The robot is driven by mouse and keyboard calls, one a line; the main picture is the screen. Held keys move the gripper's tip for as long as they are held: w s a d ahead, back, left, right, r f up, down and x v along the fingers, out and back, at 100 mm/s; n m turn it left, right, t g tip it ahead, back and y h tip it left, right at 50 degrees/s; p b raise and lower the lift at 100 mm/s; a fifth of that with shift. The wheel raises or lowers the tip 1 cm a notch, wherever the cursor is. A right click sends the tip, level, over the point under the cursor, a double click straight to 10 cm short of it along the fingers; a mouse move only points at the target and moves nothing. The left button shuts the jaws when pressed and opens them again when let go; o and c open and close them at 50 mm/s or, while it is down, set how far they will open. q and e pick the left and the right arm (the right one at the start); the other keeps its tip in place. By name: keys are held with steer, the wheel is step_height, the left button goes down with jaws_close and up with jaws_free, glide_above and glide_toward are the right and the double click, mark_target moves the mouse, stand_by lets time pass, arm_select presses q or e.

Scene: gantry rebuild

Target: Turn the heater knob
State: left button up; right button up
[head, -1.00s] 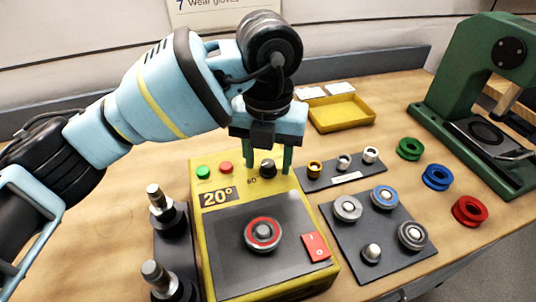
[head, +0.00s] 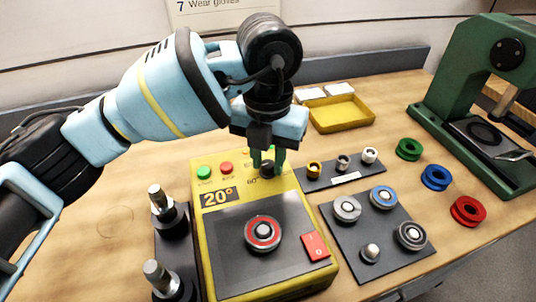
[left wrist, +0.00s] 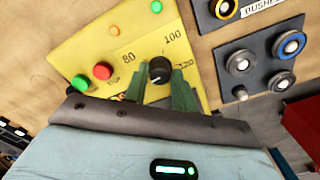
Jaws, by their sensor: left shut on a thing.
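The yellow heater (head: 208,243) stands on the table with a display reading 20°, a green button (head: 204,172), a red button (head: 226,167) and a red switch (head: 315,247). Its black heater knob (head: 267,169) sits near the back of the top face. My left gripper (head: 268,160) comes down from above with its green fingers shut on the knob. In the left wrist view the knob (left wrist: 159,70) shows between the fingertips (left wrist: 160,88), with dial numbers 80, 100 and 120 around it. My right gripper is not in view.
A dark tray (head: 345,232) with several round metal parts lies right of the heater. Red (head: 468,211), blue (head: 436,177) and green (head: 409,149) rings lie farther right, by a green press (head: 457,100). A yellow bin (head: 341,113) stands behind.

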arm_select(q)
steer(key=m, duration=0.6)
steer(key=shift+p, duration=0.35)
steer(key=m, duration=0.3)
steer(key=shift+m, duration=0.4)
steer(key=m, duration=0.2)
steer(key=shift+m, duration=0.4)
steer(key=m+b, duration=0.1)
steer(key=m, duration=0.5)
steer(key=m+b, duration=0.1)
steer(key=m, duration=0.3)
steer(key=shift+m, duration=0.3)
steer(key=shift+m+b, duration=0.35)
steer(key=shift+m, duration=1.05)
